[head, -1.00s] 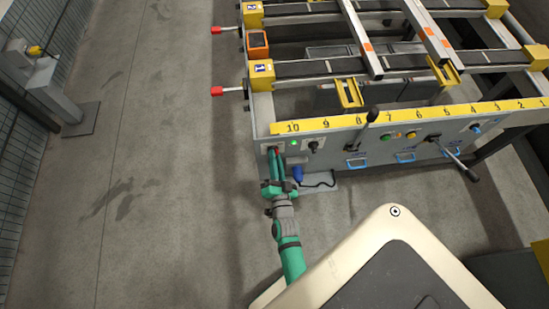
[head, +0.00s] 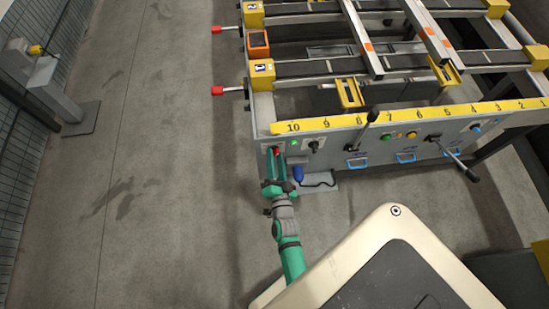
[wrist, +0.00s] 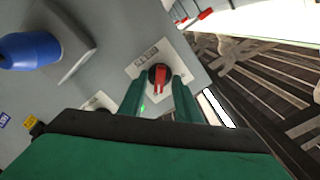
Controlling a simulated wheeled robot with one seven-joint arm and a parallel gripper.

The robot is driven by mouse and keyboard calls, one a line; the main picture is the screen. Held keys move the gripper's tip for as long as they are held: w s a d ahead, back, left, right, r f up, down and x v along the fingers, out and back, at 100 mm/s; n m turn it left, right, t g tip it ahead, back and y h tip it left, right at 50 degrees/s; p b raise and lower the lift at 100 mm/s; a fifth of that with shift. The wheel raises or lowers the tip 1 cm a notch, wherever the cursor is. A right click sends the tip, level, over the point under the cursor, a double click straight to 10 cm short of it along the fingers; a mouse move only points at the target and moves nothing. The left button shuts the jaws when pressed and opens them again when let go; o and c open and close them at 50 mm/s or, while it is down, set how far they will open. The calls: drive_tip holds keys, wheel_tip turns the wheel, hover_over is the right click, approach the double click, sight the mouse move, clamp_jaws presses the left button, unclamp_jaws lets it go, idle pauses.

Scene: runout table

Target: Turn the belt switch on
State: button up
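The handle points nearly up and down in the wrist view. In the head view the switch (head: 276,151) is at the left end of the grey front panel. My gripper (wrist: 159,84) is open, one green finger on each side of the handle, with gaps visible; I cannot tell whether the tips reach around it. In the head view my gripper (head: 276,160) is right at the panel.
A green lamp (head: 294,142) and a black knob (head: 314,145) are right of the switch. A blue plug-like part (head: 298,173) hangs close to my gripper. A black-knobbed lever (head: 370,117) juts from the panel farther right. The floor (head: 170,200) to the left is clear.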

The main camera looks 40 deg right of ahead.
drive_tip(key=v, duration=1.1)
drive_tip(key=shift+w+a, duration=0.1)
idle(0.4)
drive_tip(key=s+a+r+n+y, duration=0.4)
drive_tip(key=s+a+r+n, duration=0.2)
drive_tip(key=a, duration=0.5)
drive_tip(key=s+a+r+n+y, duration=0.5)
drive_tip(key=s+a+r+n, duration=0.2)
drive_tip(key=a+r+n, duration=0.2)
drive_tip(key=shift+a, duration=1.15)
drive_tip(key=shift+w, duration=0.15)
